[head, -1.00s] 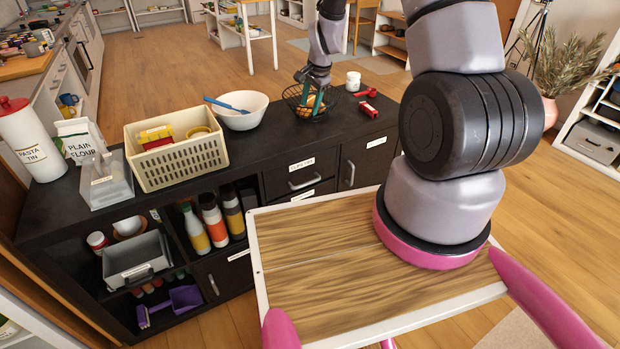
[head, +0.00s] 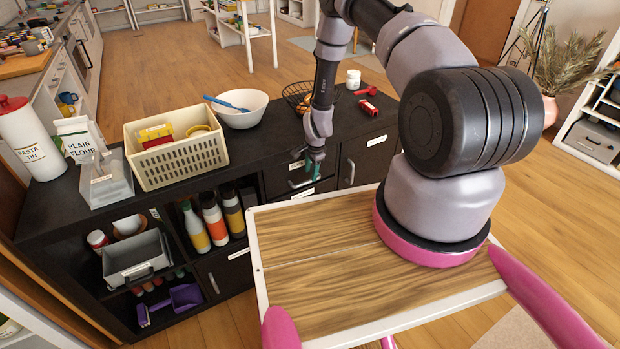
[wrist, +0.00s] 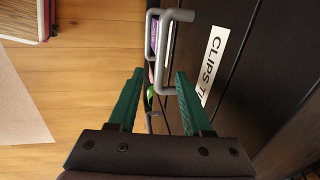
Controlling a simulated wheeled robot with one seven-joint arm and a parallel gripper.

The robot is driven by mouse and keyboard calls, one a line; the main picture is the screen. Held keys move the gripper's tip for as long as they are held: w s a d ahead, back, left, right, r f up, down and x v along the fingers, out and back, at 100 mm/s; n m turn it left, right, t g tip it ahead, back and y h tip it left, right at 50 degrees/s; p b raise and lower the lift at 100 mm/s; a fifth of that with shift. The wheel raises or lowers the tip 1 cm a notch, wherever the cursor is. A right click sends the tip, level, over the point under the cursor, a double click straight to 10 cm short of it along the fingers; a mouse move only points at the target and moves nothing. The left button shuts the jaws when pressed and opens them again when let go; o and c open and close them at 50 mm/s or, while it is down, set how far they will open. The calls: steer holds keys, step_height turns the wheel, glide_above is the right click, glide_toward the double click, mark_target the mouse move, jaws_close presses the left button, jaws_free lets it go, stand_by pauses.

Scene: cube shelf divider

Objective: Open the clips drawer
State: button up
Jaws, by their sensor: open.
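The clips drawer is a dark front in the black cabinet with a white label reading "CLIPS TI…" (wrist: 212,62), cut off in the wrist view. In the head view, the drawer (head: 277,181) looks closed, with my gripper partly covering its label. Its grey bar handle (head: 301,184) also shows in the wrist view (wrist: 167,60). My gripper (head: 315,167) points down in front of the drawer, near the handle. In the wrist view, its green fingers (wrist: 159,76) are apart and empty, with the handle between or just beyond the tips; I cannot tell whether they touch.
A label and handle of a lower drawer show below. A cabinet door (head: 366,160) is to the right. The countertop holds a wire basket (head: 298,97), a white bowl (head: 240,117) and a cream crate (head: 180,160). My wooden-topped base stands close before the cabinet.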

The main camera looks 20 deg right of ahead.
mark_target(310, 181)
steer(key=shift+w+a+f, duration=0.1)
steer(key=shift+w+f, duration=0.1)
steer(key=shift+f, duration=0.75)
steer(key=shift+w+f, duration=0.2)
steer(key=shift+f, duration=0.7)
jaws_close()
